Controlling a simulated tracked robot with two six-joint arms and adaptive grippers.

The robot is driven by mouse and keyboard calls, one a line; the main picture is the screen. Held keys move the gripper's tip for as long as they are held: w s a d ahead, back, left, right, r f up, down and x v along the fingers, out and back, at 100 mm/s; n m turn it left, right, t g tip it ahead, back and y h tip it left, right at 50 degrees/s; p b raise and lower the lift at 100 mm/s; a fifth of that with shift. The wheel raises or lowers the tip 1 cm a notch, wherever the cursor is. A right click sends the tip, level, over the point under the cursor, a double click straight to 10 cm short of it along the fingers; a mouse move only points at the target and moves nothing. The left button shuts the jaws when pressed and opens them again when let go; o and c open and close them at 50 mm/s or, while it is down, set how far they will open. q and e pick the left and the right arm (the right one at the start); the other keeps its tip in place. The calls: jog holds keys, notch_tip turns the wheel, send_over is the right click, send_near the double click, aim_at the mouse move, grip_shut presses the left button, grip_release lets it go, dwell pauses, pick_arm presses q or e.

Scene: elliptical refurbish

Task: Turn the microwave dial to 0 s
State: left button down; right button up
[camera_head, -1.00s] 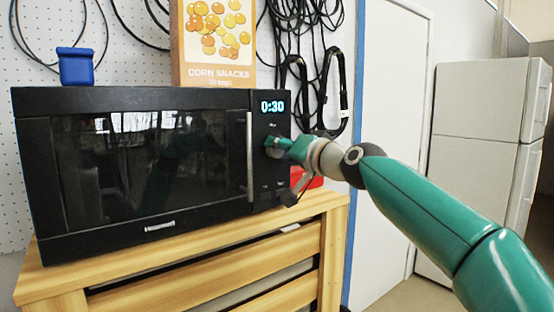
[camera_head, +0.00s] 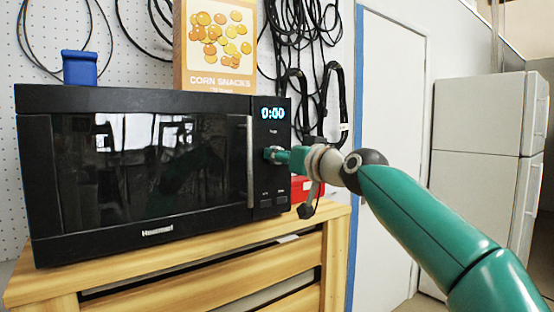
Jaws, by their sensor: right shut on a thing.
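The black microwave (camera_head: 140,247) stands on a wooden cabinet with its door shut. Its display (camera_head: 272,113) on the right-hand panel reads 0:00. The microwave dial (camera_head: 268,154) sits below the display and is largely hidden by my gripper. My right gripper (camera_head: 273,155) reaches in from the right and is shut on the dial. My left gripper is not in view.
The wooden cabinet (camera_head: 215,285) carries the microwave. A corn snacks box (camera_head: 215,45) and a blue container (camera_head: 80,68) stand on top of it. A red object (camera_head: 308,187) lies right of the microwave. Black cables hang behind. A white fridge (camera_head: 480,150) stands at the right.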

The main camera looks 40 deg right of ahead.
jog(key=shift+w+a+f, duration=0.1)
jog(key=shift+w+f, duration=0.1)
jog(key=shift+f, duration=0.25)
jog(key=o, duration=1.1)
jog(key=shift+o, duration=0.2)
jog(key=shift+s+r, duration=0.1)
jog(key=shift+r, duration=0.1)
jog(key=s+a, duration=0.2)
jog(key=s, duration=0.9)
jog(key=shift+s, duration=0.4)
